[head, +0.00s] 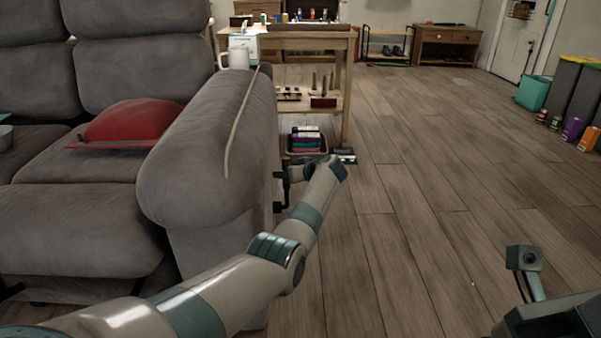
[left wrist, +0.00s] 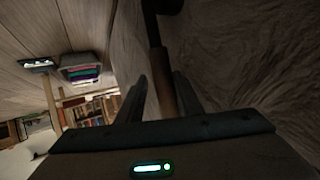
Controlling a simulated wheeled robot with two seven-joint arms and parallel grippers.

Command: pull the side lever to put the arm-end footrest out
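The grey sofa's near arm (head: 205,150) fills the middle left of the head view. The dark side lever (head: 279,177) is on its outer side, partly hidden by my left gripper. My left gripper (head: 284,190) is low beside that side panel. In the left wrist view, the brown lever shaft (left wrist: 160,65) runs between the two dark fingers of my left gripper (left wrist: 160,90). The fingers look apart, with a gap on the left of the shaft. Part of my right wrist is at the lower right of the head view; its fingers are hidden.
A red cushion (head: 130,122) lies on the seat. A wooden table (head: 300,42) stands behind, with a basket (head: 306,150) of coloured items on the floor.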

